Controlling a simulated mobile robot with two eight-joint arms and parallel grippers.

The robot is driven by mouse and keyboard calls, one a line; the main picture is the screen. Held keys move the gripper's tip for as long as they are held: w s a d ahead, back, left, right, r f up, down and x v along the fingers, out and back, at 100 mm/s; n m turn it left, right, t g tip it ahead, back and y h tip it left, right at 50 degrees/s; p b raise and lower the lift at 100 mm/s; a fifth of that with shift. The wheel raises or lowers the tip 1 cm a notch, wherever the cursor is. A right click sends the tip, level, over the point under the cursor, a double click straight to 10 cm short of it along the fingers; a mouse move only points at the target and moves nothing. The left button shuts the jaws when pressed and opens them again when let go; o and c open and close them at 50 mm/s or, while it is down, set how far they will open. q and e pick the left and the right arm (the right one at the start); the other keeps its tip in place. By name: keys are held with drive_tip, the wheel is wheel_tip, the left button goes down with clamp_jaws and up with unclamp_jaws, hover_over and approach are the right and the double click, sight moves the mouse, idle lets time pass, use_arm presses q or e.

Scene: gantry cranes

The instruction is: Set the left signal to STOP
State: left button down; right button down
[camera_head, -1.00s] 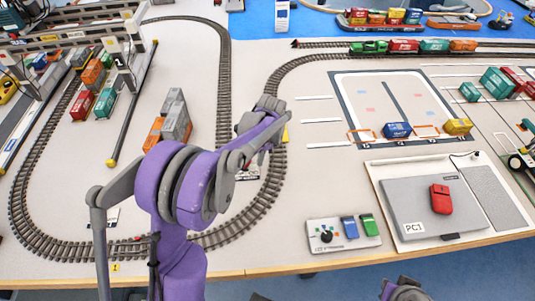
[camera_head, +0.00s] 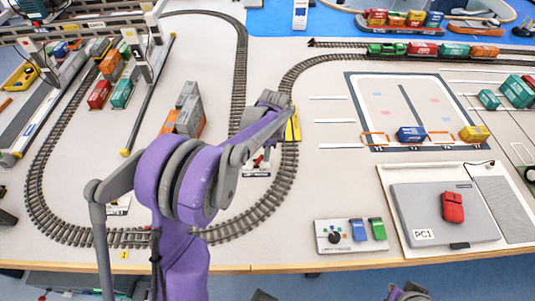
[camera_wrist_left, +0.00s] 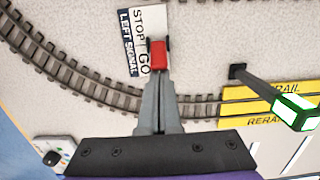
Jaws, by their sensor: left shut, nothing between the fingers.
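The left signal plate (camera_wrist_left: 130,30) is white and blue, printed LEFT SIGNAL, STOP and GO, in the wrist view. A red block (camera_wrist_left: 160,56), apparently the lever's handle, stands over it beside the word GO, with dark parts at its sides. My left gripper (camera_wrist_left: 158,82) is shut and empty, its fingertips at the block's near edge; I cannot tell whether they touch. In the head view the plate (camera_head: 257,173) shows below my left forearm inside the track loop, and the forearm hides most of the gripper. Only a piece of my right arm shows at the bottom edge.
Curved track (camera_head: 268,205) runs round the plate. Yellow RERAIL plates (camera_wrist_left: 275,105) and a dark post with a white and green head (camera_wrist_left: 295,112) lie to its right. Grey and orange containers (camera_head: 187,110) stand to the left. A control box (camera_head: 350,235) is at the front.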

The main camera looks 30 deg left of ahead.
sight(260, 157)
use_arm(q)
drive_tip(key=shift+s+a+r+t+h, duration=0.15)
drive_tip(key=shift+a+t+h, duration=0.15)
drive_tip(key=shift+h, duration=0.1)
drive_tip(key=shift+s+a+r+t+h+b, duration=0.2)
drive_tip(key=shift+s+a+t+h+b, duration=0.25)
drive_tip(key=shift+h, duration=0.45)
drive_tip(key=a+t+h, duration=0.1)
drive_tip(key=t+h+b, duration=0.1)
drive_tip(key=h, duration=0.1)
drive_tip(key=shift+s+a+r, duration=0.15)
drive_tip(key=shift+s+a, duration=0.2)
drive_tip(key=shift+a, duration=0.05)
drive_tip(key=shift+s+t+h, duration=0.1)
drive_tip(key=shift+t+h, duration=0.15)
drive_tip(key=shift+h, duration=0.05)
drive_tip(key=shift+r, duration=0.1)
drive_tip(key=shift+r+p, duration=0.55)
drive_tip(key=shift+r, duration=0.25)
drive_tip(key=shift+d, duration=0.1)
